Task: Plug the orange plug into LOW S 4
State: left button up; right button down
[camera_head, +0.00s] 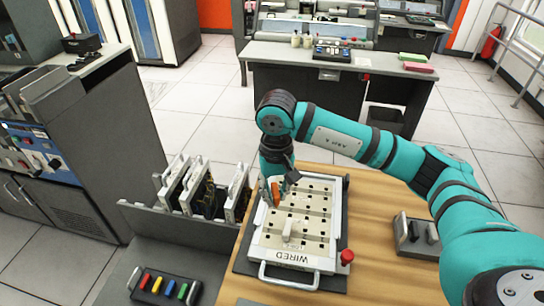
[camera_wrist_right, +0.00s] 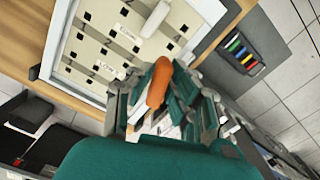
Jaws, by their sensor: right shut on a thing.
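The orange plug (camera_head: 275,191) is held in my right gripper (camera_head: 276,184), above the far left part of the white plug panel (camera_head: 262,242). In the right wrist view the orange plug (camera_wrist_right: 160,83) sits between the teal fingers of the right gripper (camera_wrist_right: 160,95), which is shut on it. The panel (camera_wrist_right: 85,75) there shows rows of dark square holes and small labels too small to read surely. Whether the plug touches the panel I cannot tell. My left gripper is not in view.
A pale handle-like piece (camera_head: 291,229) stands on the panel, which reads WIRED at its near end. A red knob (camera_head: 347,257) is at its right corner. A rack of upright boards (camera_head: 203,190) stands left. A box with coloured keys (camera_head: 164,286) lies near left. Bare wooden tabletop (camera_head: 375,215) lies right.

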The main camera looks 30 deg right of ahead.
jog(key=shift+w+d+f+m+b, duration=0.35)
jog(key=shift+w+d+f+m, duration=0.45)
jog(key=shift+w, duration=0.7)
jog(key=shift+w+d+f+m+b, duration=0.3)
jog(key=shift+w+d+f+m, duration=0.25)
jog(key=shift+w+d+f, duration=0.7)
jog(key=shift+w+d+f+m+b, duration=0.35)
jog(key=shift+w+d+m, duration=0.4)
jog(key=shift+w, duration=1.05)
jog(key=shift+f, duration=0.4)
pick_arm(q)
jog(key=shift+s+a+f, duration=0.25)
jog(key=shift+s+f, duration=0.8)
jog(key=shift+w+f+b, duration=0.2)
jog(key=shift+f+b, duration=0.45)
jog(key=shift+b, duration=0.15)
pick_arm(e)
jog(key=shift+f, duration=0.6)
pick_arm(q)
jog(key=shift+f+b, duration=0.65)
pick_arm(e)
jog(key=shift+s+f, duration=0.1)
jog(key=shift+f, duration=0.6)
jog(key=c, duration=1.2)
grip_release()
jog(key=shift+d, duration=0.1)
jog(key=shift+o, duration=0.2)
